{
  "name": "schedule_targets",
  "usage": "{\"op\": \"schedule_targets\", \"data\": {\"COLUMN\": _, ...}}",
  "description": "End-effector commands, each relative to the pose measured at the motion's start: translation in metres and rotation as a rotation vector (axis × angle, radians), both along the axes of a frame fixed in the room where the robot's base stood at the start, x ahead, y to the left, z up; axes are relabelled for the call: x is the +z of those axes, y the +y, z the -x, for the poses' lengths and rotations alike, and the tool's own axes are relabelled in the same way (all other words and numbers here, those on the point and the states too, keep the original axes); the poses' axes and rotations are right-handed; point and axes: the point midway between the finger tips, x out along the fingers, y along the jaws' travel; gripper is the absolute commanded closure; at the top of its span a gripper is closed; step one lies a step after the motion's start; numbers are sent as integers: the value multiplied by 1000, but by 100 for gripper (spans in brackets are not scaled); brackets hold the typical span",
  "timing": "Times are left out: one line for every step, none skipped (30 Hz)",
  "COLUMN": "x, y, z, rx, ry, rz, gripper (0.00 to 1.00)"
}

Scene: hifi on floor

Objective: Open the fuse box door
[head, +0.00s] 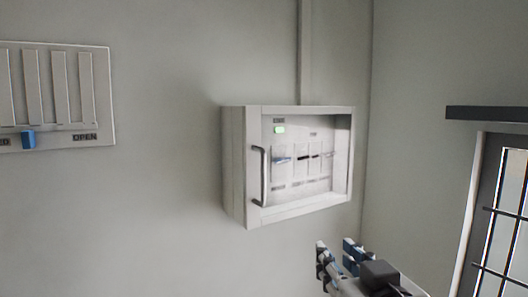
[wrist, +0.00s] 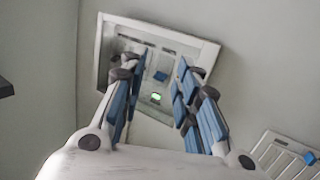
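The fuse box (head: 234,165) is a white box on the wall in the middle of the head view. Its door (head: 256,215) is a white frame around a clear pane and appears closed. A grey bar handle (head: 260,176) stands upright on the door's left side. Switches and a green light show behind the pane. My gripper (head: 337,254) is below and to the right of the box, apart from it. In the wrist view the gripper (wrist: 160,88) has its fingers apart with nothing between them, pointing towards the fuse box (wrist: 205,47). The handle is not clear there.
A white vent panel (head: 100,95) with a blue slider and an OPEN label is on the wall at left. A dark shelf (head: 490,114) and a barred window or door (head: 500,215) are at right. A conduit (head: 305,50) runs up from the box. The wall left of the box is clear.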

Motion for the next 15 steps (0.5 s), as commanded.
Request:
{"op": "schedule_targets", "data": {"x": 38, "y": 12, "z": -1, "rx": 46, "ry": -30, "rz": -9, "gripper": 71}}
{"op": "schedule_targets", "data": {"x": 50, "y": 19, "z": -2, "rx": 74, "ry": -47, "rz": -14, "gripper": 71}}
{"op": "schedule_targets", "data": {"x": 64, "y": 27, "z": -2, "rx": 109, "ry": -66, "rz": -21, "gripper": 71}}
{"op": "schedule_targets", "data": {"x": 73, "y": 33, "z": -1, "rx": 134, "ry": -78, "rz": -27, "gripper": 71}}
{"op": "schedule_targets", "data": {"x": 81, "y": 39, "z": -1, "rx": 156, "ry": -88, "rz": -32, "gripper": 71}}
{"op": "schedule_targets", "data": {"x": 90, "y": 45, "z": 0, "rx": 182, "ry": -99, "rz": -36, "gripper": 71}}
{"op": "schedule_targets", "data": {"x": 96, "y": 49, "z": 1, "rx": 200, "ry": -105, "rz": -41, "gripper": 71}}
{"op": "schedule_targets", "data": {"x": 100, "y": 53, "z": 2, "rx": 215, "ry": -111, "rz": -44, "gripper": 71}}
{"op": "schedule_targets", "data": {"x": 104, "y": 57, "z": 3, "rx": 231, "ry": -116, "rz": -47, "gripper": 71}}
{"op": "schedule_targets", "data": {"x": 107, "y": 59, "z": 3, "rx": 241, "ry": -119, "rz": -49, "gripper": 71}}
{"op": "schedule_targets", "data": {"x": 108, "y": 61, "z": 3, "rx": 248, "ry": -122, "rz": -52, "gripper": 71}}
{"op": "schedule_targets", "data": {"x": 109, "y": 63, "z": 2, "rx": 254, "ry": -123, "rz": -53, "gripper": 71}}
{"op": "schedule_targets", "data": {"x": 109, "y": 64, "z": 1, "rx": 258, "ry": -124, "rz": -53, "gripper": 71}}
{"op": "schedule_targets", "data": {"x": 108, "y": 66, "z": -1, "rx": 260, "ry": -124, "rz": -55, "gripper": 71}}
{"op": "schedule_targets", "data": {"x": 107, "y": 68, "z": -4, "rx": 261, "ry": -124, "rz": -55, "gripper": 71}}
